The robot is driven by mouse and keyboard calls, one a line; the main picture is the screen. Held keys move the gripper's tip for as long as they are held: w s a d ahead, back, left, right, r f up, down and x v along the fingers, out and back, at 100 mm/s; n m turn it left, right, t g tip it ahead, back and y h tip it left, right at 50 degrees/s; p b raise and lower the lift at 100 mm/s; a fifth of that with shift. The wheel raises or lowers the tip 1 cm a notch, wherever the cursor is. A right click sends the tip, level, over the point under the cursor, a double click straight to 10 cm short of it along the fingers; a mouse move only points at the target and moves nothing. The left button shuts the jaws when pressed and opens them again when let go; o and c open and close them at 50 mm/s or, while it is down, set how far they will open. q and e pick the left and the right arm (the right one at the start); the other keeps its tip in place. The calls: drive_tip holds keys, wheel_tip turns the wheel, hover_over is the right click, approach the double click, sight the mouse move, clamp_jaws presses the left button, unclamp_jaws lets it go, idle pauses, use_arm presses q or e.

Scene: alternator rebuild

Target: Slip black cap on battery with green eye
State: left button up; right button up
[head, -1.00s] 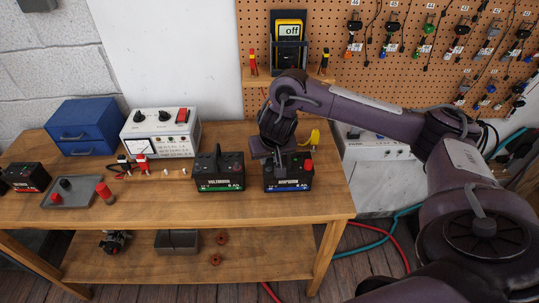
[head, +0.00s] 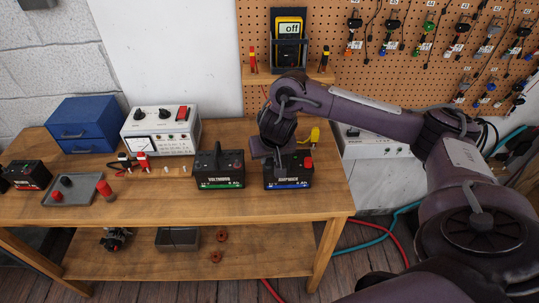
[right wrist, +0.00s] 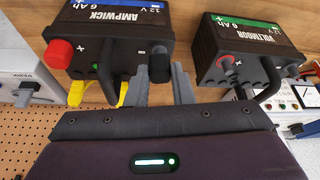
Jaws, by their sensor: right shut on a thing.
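The blue-striped Ampwick battery (head: 288,172) stands near the right end of the bench. In the right wrist view its top (right wrist: 119,62) shows a red cap (right wrist: 58,54) on the plus side and a small green eye (right wrist: 96,67). My right gripper (right wrist: 162,82) is shut on a black cap (right wrist: 160,66) at the minus end of this battery. I cannot tell how far the cap sits over the post. The green-striped Voltmoor battery (head: 220,170) stands to the left. My left gripper is not in view.
A red-striped battery (head: 27,175) stands at the far left. A white tester (head: 161,132) and blue drawers (head: 85,127) stand behind.

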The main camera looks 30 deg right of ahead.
drive_tip(key=shift+f, duration=0.8)
drive_tip(key=o, duration=0.8)
drive_tip(key=shift+r, duration=0.1)
drive_tip(key=shift+s+r, duration=0.1)
drive_tip(key=shift+r, duration=0.15)
drive_tip(key=p+v, duration=0.2)
drive_tip(key=v, duration=0.5)
drive_tip(key=shift+p, duration=0.4)
